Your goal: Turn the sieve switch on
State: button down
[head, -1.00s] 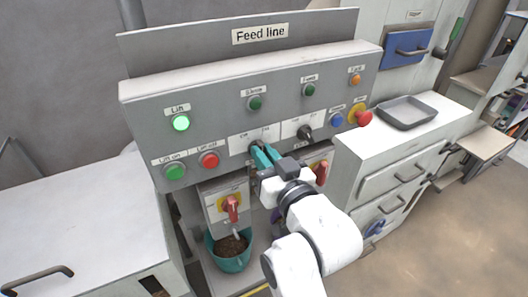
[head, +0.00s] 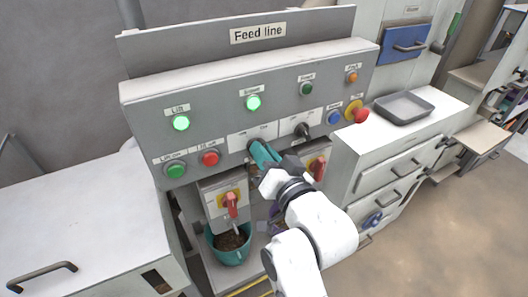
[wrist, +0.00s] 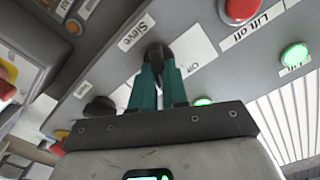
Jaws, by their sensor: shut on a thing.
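The sieve switch is a dark rotary knob (wrist: 156,53) on a white plate, under a "Sieve" label (wrist: 137,31) in the wrist view. My gripper (wrist: 158,72) has its teal fingers shut on this knob. In the head view my gripper (head: 258,150) covers most of the switch, at the lower middle of the grey Feed line panel (head: 222,118). The knob's exact angle is hard to read behind the fingers. The green lamp (head: 253,103) above the switch is lit.
The Lift lamp (head: 181,123) is also lit green. A second dark rotary switch (head: 303,130) is close to the right, and a red stop button (head: 360,115) is farther right.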

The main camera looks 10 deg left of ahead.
jog(key=c, duration=1.1)
grip_release()
jog(key=shift+c, duration=0.2)
jog(key=b+v, duration=0.2)
jog(key=v, duration=0.9)
jog(key=shift+w, duration=0.15)
jog(key=s+d+f+g+h, duration=0.3)
jog(key=d+f, duration=0.4)
jog(key=f, duration=0.2)
jog(key=s+d+f+g+h, duration=0.35)
jog(key=d+f, duration=0.35)
jog(key=f, duration=0.3)
jog(key=s+d+f+g+h, duration=0.1)
jog(key=s+d+f+g, duration=0.1)
jog(key=s, duration=0.4)
jog(key=s+d+f+g+h, duration=0.1)
jog(key=s+d+f+g, duration=0.2)
jog(key=s+d+f, duration=0.2)
jog(key=s+d+f+m+g+h, duration=0.1)
jog(key=s+d+f, duration=0.3)
jog(key=s, duration=0.4)
jog(key=shift+s+d+g+h, duration=0.3)
jog(key=shift+d+g+h, duration=0.05)
jog(key=shift+d+g, duration=0.45)
